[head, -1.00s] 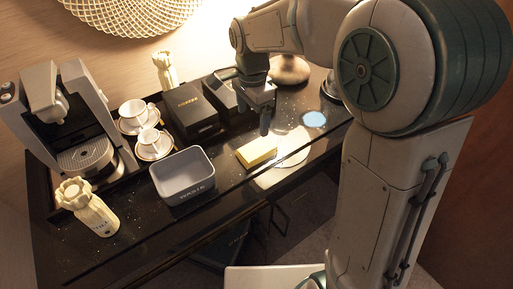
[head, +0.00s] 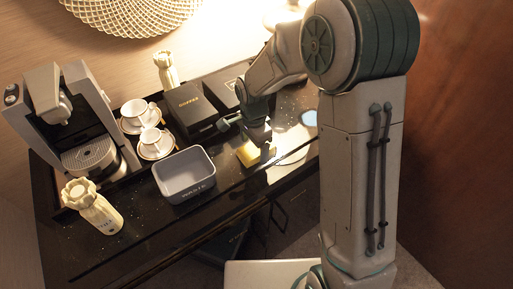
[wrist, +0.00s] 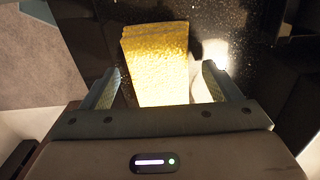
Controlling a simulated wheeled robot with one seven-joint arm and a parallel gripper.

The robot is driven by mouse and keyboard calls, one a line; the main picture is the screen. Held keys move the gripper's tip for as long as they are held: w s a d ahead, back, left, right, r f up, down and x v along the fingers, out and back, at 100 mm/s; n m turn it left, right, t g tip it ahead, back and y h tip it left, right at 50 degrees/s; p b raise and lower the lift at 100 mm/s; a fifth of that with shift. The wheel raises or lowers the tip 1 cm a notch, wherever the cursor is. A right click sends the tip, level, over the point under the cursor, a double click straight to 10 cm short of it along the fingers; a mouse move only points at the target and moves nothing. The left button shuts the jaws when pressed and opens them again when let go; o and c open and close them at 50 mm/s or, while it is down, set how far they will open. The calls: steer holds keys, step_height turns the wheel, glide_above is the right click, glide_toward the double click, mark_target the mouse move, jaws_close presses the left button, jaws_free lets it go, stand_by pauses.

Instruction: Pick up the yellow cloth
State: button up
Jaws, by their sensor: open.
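The yellow cloth (head: 247,154) is a folded, block-like yellow piece on the dark counter, to the right of the grey bin. In the wrist view the cloth (wrist: 158,62) lies lengthwise between the two fingers. My gripper (head: 258,150) is at the cloth in the head view and hides its right part. In the wrist view my gripper (wrist: 160,88) is open, with one finger on each side of the cloth and a gap to both. I cannot tell how high the fingertips are above the counter.
A grey bin marked WASTE (head: 185,190) stands left of the cloth. Behind are a black box (head: 190,109) and cups on saucers (head: 150,140). The counter's front edge is close to the cloth.

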mark_target(254, 148)
steer(key=shift+f, duration=0.25)
steer(key=c, duration=1.1)
steer(key=shift+r, duration=0.15)
steer(key=shift+r, duration=0.55)
step_height(254, 148, up, 2)
steer(key=shift+r+b, duration=0.15)
steer(key=shift+b, duration=0.4)
steer(key=d+r, duration=0.2)
steer(key=d, duration=0.2)
steer(key=d+r+b, duration=0.1)
steer(key=d+r, duration=0.2)
steer(key=d+r+b, duration=0.1)
steer(key=d+r, duration=0.1)
steer(key=d, duration=0.2)
steer(key=shift+w+d+r, duration=0.2)
steer(key=shift+w+d, duration=0.15)
steer(key=shift+o, duration=0.6)
